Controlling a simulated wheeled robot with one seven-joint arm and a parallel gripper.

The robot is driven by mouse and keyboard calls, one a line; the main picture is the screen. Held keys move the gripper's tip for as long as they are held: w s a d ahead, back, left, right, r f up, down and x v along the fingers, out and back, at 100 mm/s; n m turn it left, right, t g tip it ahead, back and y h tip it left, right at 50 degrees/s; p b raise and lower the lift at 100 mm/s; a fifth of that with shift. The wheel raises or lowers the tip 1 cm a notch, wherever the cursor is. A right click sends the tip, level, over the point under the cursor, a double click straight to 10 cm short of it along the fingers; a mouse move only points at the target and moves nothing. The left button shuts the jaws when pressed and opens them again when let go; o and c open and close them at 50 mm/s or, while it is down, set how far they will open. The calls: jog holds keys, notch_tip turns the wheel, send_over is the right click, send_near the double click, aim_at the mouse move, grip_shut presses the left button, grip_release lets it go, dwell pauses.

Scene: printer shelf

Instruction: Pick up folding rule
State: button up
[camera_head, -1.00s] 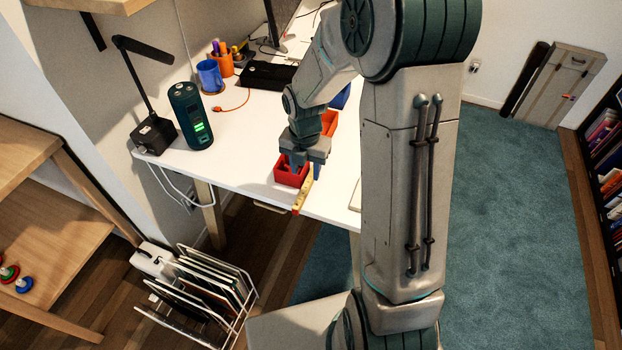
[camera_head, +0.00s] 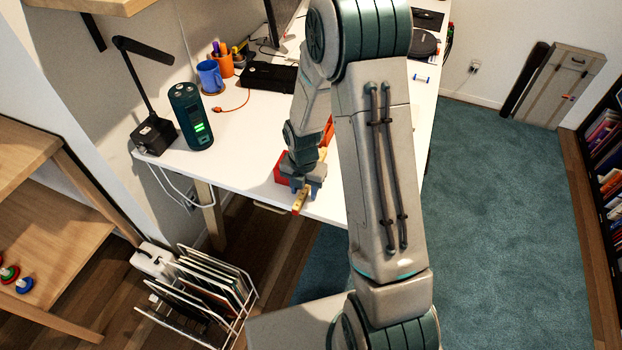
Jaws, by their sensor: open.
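The folding rule (camera_head: 299,204) is a yellow strip with a red-orange end at the front edge of the white desk. Its near end sticks out past the desk edge; my gripper covers part of the rest. My gripper (camera_head: 306,191) is open, pointing down right at the rule, with blue-grey fingers about its upper part. I cannot tell whether the fingers touch it. A red bin (camera_head: 281,170) sits just behind and left of the gripper, partly hidden by it.
On the white desk (camera_head: 238,166) stand a dark green speaker-like device (camera_head: 190,116), a black desk lamp (camera_head: 153,134), a blue mug (camera_head: 210,76) and an orange pen cup (camera_head: 222,64). A wire rack (camera_head: 245,292) with folders stands on the floor. The desk's left front is clear.

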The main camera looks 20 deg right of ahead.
grip_shut()
jog(key=shift+r, duration=0.15)
